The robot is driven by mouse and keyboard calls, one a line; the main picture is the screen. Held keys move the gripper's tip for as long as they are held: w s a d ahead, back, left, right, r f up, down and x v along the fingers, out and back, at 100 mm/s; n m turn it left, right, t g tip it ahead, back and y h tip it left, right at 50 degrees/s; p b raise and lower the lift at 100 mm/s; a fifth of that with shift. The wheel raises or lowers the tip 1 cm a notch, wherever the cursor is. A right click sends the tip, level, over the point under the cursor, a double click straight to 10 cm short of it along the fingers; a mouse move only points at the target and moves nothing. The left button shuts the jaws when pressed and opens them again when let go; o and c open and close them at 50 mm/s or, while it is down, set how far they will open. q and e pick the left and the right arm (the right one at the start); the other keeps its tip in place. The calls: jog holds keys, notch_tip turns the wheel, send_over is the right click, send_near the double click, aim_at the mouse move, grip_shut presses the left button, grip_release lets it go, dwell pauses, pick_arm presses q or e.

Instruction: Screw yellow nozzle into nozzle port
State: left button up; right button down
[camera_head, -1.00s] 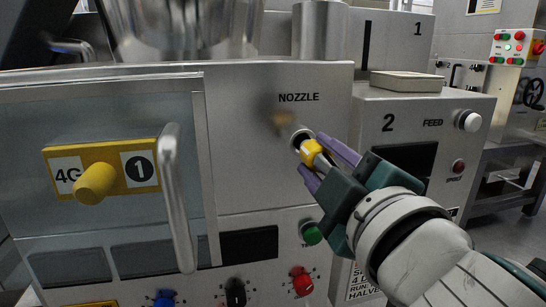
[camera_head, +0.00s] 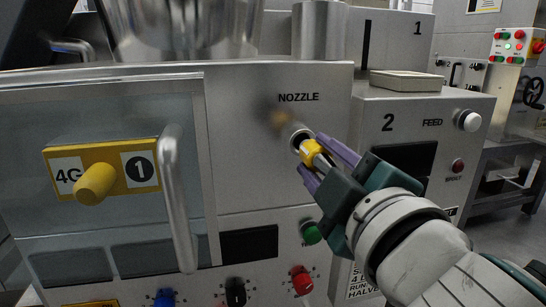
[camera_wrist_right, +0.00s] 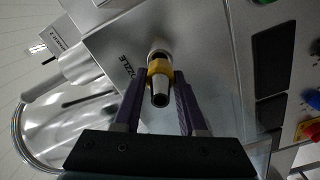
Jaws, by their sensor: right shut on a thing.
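The yellow nozzle (camera_head: 311,151) has a yellow collar and a metal tip, and it sits between the purple fingers of my right gripper (camera_head: 329,166). The gripper is shut on it. The nozzle port (camera_head: 300,137) is a round metal stub on the steel machine front, just below the label NOZZLE. The nozzle is at the mouth of the port and roughly in line with it. In the right wrist view the nozzle (camera_wrist_right: 159,70) meets the port (camera_wrist_right: 159,52); how deep it sits cannot be told. My left gripper is not in view.
A yellow plate (camera_head: 122,165) with a knob and a vertical door handle (camera_head: 178,200) stand out to the left. A green button (camera_head: 312,234) is below the port. The feed unit (camera_head: 430,108) with its buttons stands close on the right.

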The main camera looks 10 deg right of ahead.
jog(key=shift+w, duration=1.1)
dwell(0.6)
jog(key=shift+c, duration=0.7)
grip_release()
jog(key=shift+w, duration=0.1)
dwell(0.6)
